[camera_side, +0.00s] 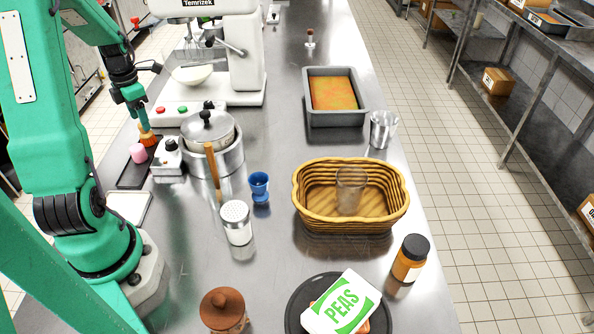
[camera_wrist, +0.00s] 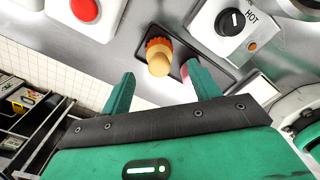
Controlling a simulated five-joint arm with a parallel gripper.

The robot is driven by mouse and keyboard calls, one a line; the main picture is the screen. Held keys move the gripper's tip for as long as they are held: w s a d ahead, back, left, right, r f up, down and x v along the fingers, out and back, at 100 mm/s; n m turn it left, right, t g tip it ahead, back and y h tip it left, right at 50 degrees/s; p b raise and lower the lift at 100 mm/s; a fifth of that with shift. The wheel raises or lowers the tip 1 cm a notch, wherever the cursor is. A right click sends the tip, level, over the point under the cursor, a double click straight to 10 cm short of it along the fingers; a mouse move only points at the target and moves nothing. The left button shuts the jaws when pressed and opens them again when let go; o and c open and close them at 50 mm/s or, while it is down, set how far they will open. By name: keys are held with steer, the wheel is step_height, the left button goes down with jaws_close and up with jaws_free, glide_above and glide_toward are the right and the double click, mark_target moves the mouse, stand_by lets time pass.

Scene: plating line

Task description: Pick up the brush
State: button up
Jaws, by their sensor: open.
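The brush, with orange bristles and a pale wooden handle, shows in the side view (camera_side: 147,138) at the left edge of the counter. In the wrist view the brush (camera_wrist: 159,64) stands with its handle end toward the camera and its bristles on the far side. My gripper (camera_side: 138,110) is just above the brush in the side view. In the wrist view its two green fingers are apart, one to each side of the brush; I cannot tell whether the handle end is between the tips or just beyond them.
A pink piece (camera_side: 138,153) is close beside the brush, by a dark tray (camera_side: 128,178), partly hidden by a finger in the wrist view. A white burner unit (camera_side: 168,158) and a lidded pot (camera_side: 210,130) stand to the right. The white mixer (camera_side: 240,90) is behind.

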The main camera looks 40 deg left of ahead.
steer(key=shift+w+f, duration=0.1)
steer(key=shift+f, duration=2.25)
steer(key=shift+c, duration=0.2)
steer(key=c, duration=1)
